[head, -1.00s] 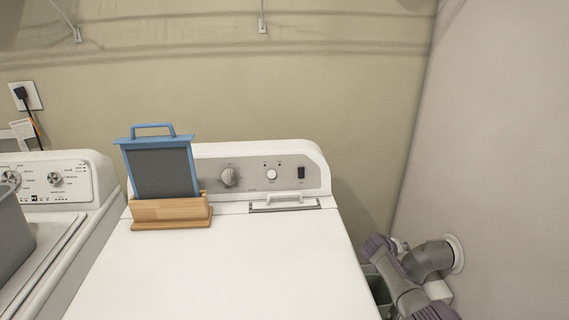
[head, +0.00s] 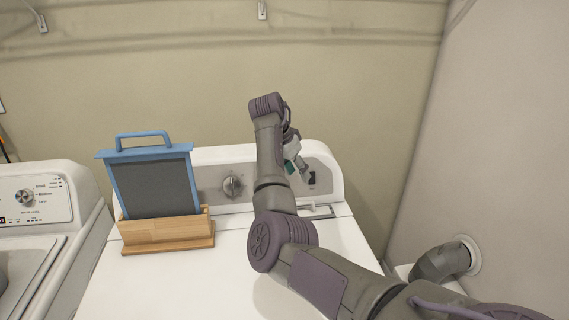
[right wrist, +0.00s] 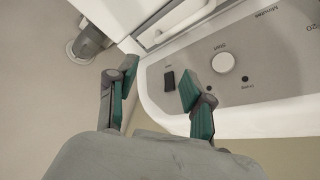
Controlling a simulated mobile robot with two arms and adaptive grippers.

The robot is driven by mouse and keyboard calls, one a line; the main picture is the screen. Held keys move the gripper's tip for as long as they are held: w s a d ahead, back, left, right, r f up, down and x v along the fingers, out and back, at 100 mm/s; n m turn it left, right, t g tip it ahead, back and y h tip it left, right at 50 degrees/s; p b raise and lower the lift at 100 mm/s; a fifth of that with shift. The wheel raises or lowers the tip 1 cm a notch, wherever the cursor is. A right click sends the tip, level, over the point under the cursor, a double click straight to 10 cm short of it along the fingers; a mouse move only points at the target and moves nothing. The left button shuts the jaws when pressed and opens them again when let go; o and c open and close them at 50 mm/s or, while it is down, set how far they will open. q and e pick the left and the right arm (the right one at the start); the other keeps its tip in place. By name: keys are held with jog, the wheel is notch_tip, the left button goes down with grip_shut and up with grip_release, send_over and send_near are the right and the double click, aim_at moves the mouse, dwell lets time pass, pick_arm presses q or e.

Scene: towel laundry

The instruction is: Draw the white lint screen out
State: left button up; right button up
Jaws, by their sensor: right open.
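The white lint screen (head: 321,211) sits in its slot in the dryer's top, behind my right arm, which hides part of it. In the right wrist view its white handle (right wrist: 178,24) shows at the top, beyond the fingertips. My right gripper (head: 298,162) is above the back of the dryer, in front of the control panel. In the right wrist view the right gripper (right wrist: 159,80) is open, with nothing between its green-padded fingers. The handle is apart from both fingers. My left gripper is not in view.
A blue-framed dark screen (head: 155,186) stands in a wooden holder (head: 168,234) on the dryer (head: 215,285), left of my arm. The control panel (head: 260,186) with its knob rises behind. A washer (head: 40,225) stands at left. A grey wall pipe (head: 440,263) is at right.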

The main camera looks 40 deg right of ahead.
jog(key=p, duration=0.2)
send_over(314, 211)
jog(key=w+a, duration=0.1)
notch_tip(314, 211, down, 11)
jog(key=shift+w+r, duration=0.1)
jog(key=shift+r, duration=0.05)
jog(key=shift+d+f, duration=0.2)
jog(key=shift+f, duration=0.4)
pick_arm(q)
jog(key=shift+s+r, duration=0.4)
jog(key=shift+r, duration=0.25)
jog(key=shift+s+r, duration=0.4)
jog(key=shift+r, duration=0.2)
pick_arm(e)
jog(key=shift+f, duration=0.15)
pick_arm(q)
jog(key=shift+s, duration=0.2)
